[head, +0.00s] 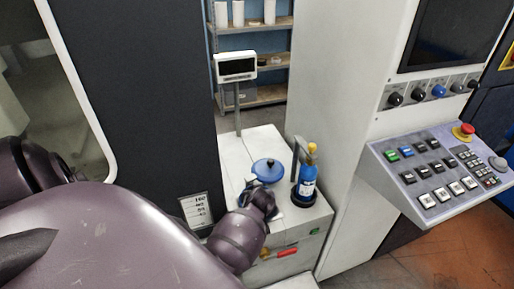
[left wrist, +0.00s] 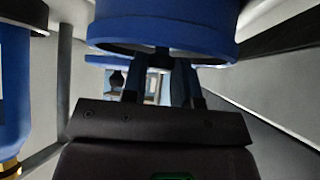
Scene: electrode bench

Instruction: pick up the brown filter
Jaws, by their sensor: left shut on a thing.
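No brown filter can be made out in either view. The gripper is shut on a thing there. The gripped part is mostly hidden by the fingers and the blue rim. My right gripper is not in view.
A blue bottle with a yellow top (head: 308,178) stands close to the right of the gripper, and a white display on a post (head: 237,67) behind. A tall white cabinet (head: 342,120) bounds the bench (head: 250,143) at right, a dark panel (head: 140,90) at left.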

